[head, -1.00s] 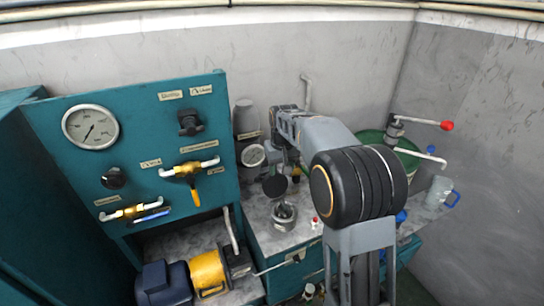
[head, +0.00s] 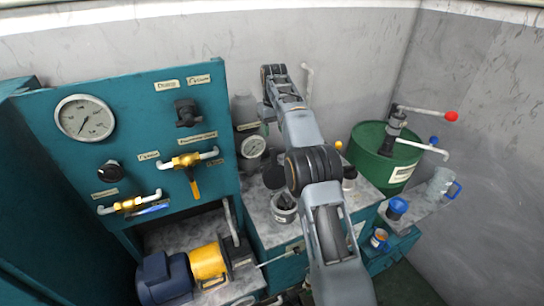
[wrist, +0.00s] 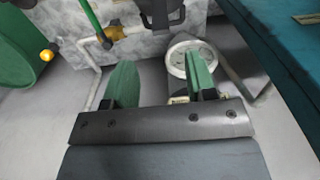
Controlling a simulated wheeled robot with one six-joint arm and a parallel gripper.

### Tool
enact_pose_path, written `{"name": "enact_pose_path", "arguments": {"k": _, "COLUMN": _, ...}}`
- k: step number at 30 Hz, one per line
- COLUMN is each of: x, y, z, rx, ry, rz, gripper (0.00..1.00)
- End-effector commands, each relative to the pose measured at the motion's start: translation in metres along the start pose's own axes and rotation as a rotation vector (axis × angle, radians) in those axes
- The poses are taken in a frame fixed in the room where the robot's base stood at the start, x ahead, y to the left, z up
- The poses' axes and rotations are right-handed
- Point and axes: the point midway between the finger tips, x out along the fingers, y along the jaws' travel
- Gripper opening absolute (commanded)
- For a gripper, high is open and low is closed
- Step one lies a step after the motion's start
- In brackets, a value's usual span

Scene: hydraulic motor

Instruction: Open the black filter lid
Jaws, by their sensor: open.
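The black filter lid (head: 274,176) is a round dark disc in the head view. It stands tilted up behind a small metal filter cup (head: 284,208) on the bench, and the cup's mouth shows below it. My gripper (wrist: 162,78) has two green fingers, spread apart with nothing between them in the wrist view. In the head view my arm reaches up to the back wall, high above the lid and apart from it. I cannot pick out the lid for sure in the wrist view.
A white gauge (head: 252,146) stands behind the lid and also shows beyond the fingers (wrist: 178,62). A teal panel (head: 75,150) with valves rises at left. A green drum (head: 372,148) with a red-knobbed lever stands at right. Blue-capped containers (head: 397,207) sit at front right.

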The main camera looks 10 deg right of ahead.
Motion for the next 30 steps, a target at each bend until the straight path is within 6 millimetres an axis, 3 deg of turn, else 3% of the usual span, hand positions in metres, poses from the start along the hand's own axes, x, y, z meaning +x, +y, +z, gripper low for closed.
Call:
{"name": "enact_pose_path", "arguments": {"k": 3, "x": 0.028, "y": -0.001, "z": 0.001, "rx": 0.0, "ry": -0.003, "rz": -0.001, "gripper": 0.51}}
{"name": "enact_pose_path", "arguments": {"k": 15, "x": 0.089, "y": -0.003, "z": 0.0, "rx": -0.003, "ry": -0.002, "rz": 0.0, "gripper": 0.51}}
{"name": "enact_pose_path", "arguments": {"k": 21, "x": 0.103, "y": -0.003, "z": -0.001, "rx": -0.003, "ry": 0.001, "rz": 0.0, "gripper": 0.51}}
{"name": "enact_pose_path", "arguments": {"k": 30, "x": 0.107, "y": -0.003, "z": -0.001, "rx": -0.003, "ry": 0.001, "rz": 0.0, "gripper": 0.51}}
